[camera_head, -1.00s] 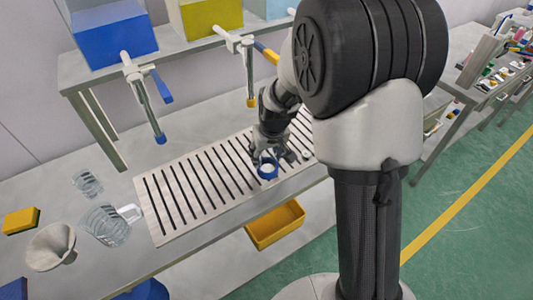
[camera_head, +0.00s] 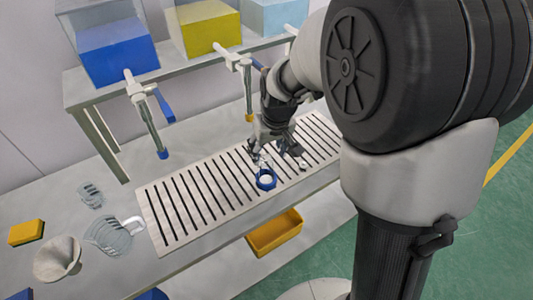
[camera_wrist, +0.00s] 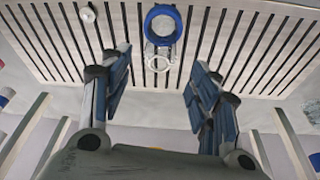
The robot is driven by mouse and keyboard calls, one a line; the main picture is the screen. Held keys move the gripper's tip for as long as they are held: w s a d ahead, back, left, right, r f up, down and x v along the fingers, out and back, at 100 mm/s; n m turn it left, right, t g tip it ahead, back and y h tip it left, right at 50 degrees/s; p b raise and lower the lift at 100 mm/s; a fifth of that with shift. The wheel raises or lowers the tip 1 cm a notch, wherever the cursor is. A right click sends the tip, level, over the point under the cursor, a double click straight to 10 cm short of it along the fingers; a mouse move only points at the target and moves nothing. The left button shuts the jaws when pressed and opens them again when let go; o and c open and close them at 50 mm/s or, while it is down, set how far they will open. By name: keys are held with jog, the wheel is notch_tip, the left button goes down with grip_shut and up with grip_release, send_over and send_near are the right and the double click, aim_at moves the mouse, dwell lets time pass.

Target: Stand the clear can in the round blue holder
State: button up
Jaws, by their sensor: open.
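The round blue holder (camera_head: 266,181) sits on the slotted pale plate; it also shows at the top of the wrist view (camera_wrist: 148,27). The clear can (camera_wrist: 160,62) is hard to make out. It seems to rise from the holder, its rim showing as a pale ring beside the blue one. Whether it is fully seated or upright I cannot tell. My gripper (camera_wrist: 156,88) is open, its blue-padded fingers well apart on either side of the can's line, with a visible gap to it. In the head view my gripper (camera_head: 279,154) is just behind the holder.
A small white round piece (camera_wrist: 87,14) lies on the slotted plate (camera_head: 160,218). A clear jug (camera_head: 108,234), a clear beaker (camera_head: 90,194), a funnel (camera_head: 58,258) and a yellow block (camera_head: 26,232) stand at left. Hanging tools (camera_head: 146,112) are behind. A yellow bin (camera_head: 274,235) is below.

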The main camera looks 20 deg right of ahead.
jog(key=s+r, duration=1)
jog(key=s, duration=0.1)
jog(key=s+r+m+t, duration=0.1)
jog(key=s+r, duration=0.1)
jog(key=s, duration=1.2)
jog(key=shift+s+r, duration=0.25)
jog(key=shift+r, duration=0.05)
